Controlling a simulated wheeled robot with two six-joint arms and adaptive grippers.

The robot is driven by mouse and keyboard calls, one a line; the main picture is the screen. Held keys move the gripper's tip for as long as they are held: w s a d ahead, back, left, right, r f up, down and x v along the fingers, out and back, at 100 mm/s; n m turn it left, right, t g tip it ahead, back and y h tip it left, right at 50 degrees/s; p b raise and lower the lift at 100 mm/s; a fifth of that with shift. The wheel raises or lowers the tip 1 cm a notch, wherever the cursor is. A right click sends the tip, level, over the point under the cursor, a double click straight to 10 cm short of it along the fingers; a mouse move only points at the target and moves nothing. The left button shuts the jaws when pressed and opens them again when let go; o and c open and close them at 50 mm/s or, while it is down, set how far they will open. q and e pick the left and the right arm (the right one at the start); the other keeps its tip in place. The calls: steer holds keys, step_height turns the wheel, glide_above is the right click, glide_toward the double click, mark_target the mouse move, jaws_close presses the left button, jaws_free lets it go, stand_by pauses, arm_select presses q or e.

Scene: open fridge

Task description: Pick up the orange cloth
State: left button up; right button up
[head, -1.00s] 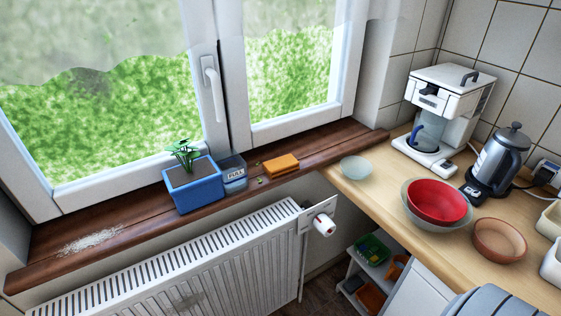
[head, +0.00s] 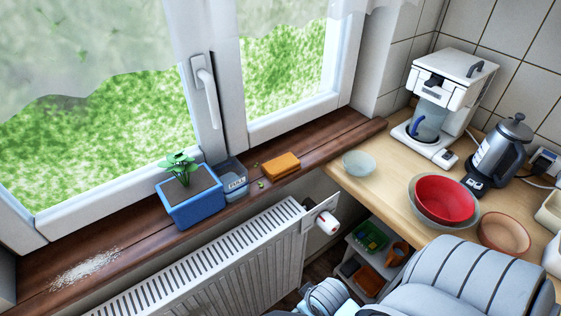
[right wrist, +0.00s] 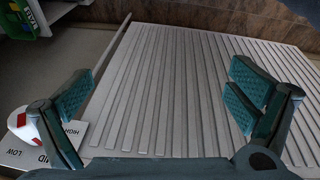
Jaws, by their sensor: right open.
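The windowsill item is not in that view. In the head view my right arm comes in at the lower right, well below the item, and its fingertips are out of sight. My left gripper is in neither view.
The radiator (head: 232,262) with a thermostat knob (head: 327,223) is below. Bowls (head: 445,199), a kettle (head: 502,153) and a coffee maker (head: 447,95) crowd the counter. Other orange things (head: 397,254) sit on a low shelf.

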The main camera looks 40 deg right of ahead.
steer(key=w+r+t+p, duration=0.1)
steer(key=w+r, duration=0.4)
steer(key=r, duration=0.5)
steer(key=m, duration=0.2)
glide_toward(282, 163)
steer(key=shift+t, duration=0.4)
steer(key=x, duration=0.9)
steer(key=shift+s+d+f+b, duration=0.1)
steer(key=shift+s+b, duration=0.2)
steer(key=shift+b, duration=0.05)
steer(key=c, duration=0.8)
